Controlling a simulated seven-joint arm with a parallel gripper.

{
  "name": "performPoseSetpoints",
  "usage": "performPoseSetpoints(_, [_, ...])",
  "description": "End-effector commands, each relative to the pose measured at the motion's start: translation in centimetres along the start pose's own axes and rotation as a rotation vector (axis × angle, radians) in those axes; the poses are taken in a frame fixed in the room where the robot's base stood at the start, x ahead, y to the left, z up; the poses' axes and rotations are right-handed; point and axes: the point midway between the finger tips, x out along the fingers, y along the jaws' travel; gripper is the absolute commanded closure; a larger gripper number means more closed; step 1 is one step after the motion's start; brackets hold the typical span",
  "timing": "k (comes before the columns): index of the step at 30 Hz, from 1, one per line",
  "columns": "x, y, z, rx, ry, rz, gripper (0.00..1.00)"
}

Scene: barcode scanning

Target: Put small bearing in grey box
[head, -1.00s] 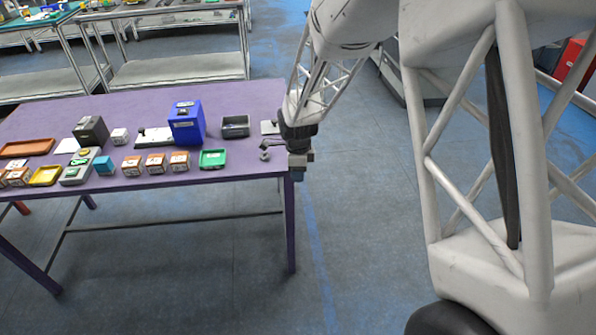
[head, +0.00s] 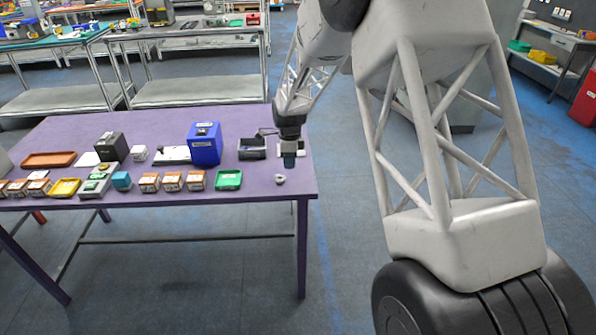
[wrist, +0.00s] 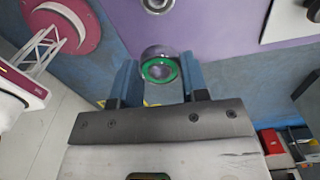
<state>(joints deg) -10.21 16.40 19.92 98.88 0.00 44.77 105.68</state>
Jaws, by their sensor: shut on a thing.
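My gripper (head: 289,160) is over the right end of the purple table, just right of the dark grey box (head: 252,154). In the wrist view, my gripper's blue fingers (wrist: 160,82) are shut on a bearing (wrist: 160,70) with a green inner ring. The head view does not show the held bearing clearly. Another ring-shaped bearing (head: 280,179) lies on the table in front of the gripper. It also shows at the top of the wrist view (wrist: 157,4). The grey box is open at the top, and its inside is hard to make out.
A blue bin (head: 205,146) stands left of the grey box. Several small orange-and-white boxes (head: 173,181) line the front. A white plate (head: 298,149) lies behind my gripper. The table's right edge (head: 313,170) is close.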

Motion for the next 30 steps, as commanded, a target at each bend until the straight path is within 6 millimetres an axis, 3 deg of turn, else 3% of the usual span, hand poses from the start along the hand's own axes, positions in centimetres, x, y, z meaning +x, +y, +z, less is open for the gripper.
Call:
performPoseSetpoints(12, [-0.8,-6.8,4.4,-0.033,0.0,0.0,0.83])
performPoseSetpoints(30, [-1.4,-15.3,10.8,-0.078,0.0,0.001,0.83])
